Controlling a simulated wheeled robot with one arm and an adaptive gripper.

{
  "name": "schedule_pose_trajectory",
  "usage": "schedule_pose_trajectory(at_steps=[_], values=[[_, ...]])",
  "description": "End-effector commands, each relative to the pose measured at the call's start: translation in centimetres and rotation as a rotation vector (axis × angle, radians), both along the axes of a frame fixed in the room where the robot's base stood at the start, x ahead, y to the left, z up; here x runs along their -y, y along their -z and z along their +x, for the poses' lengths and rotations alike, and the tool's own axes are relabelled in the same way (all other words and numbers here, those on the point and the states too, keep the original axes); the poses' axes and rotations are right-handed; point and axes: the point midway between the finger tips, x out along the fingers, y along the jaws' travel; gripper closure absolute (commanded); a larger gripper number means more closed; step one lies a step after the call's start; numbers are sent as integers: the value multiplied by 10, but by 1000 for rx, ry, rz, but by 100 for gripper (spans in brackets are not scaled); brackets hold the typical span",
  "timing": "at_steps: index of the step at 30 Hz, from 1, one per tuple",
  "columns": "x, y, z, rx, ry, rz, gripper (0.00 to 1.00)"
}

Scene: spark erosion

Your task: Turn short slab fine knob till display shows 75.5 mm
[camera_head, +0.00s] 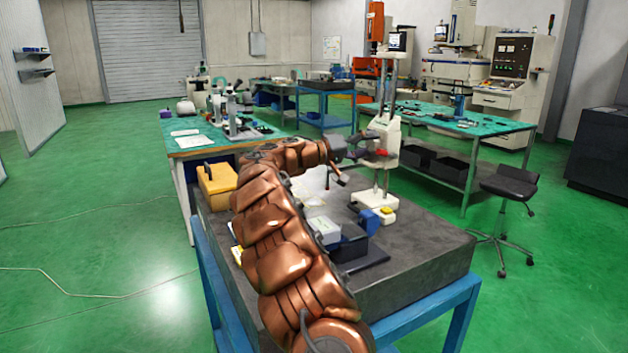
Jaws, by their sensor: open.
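A tall white height gauge (384,134) stands on the dark stone slab (428,240). It has twin columns, a white base (374,200) and a small dark display (397,41) at the top. The display's figures are too small to read. My gripper (366,146) is open, at the left side of the gauge's white carriage, beside a red part (382,152). I cannot tell whether it touches the carriage. The fine knob cannot be made out; it is too small or hidden by the gripper.
The slab rests on a blue frame (462,300). A yellow box (217,184), a light grey box (324,229), a blue block (369,221) and papers lie on it. A green-topped bench (455,118) and a black stool (510,182) stand right. Green floor is open at left.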

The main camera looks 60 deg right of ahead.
Motion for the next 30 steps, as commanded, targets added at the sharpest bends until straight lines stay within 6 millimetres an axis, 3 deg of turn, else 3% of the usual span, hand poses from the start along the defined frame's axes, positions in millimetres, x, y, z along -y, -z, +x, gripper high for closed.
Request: schedule_pose_trajectory(at_steps=[6, 18, 30], values=[[0, 1, -2, 179, 4, -103, 32], [0, -1, -1, 370, 2, -211, 32], [-43, -2, 32, 364, -2, -209, 32]])
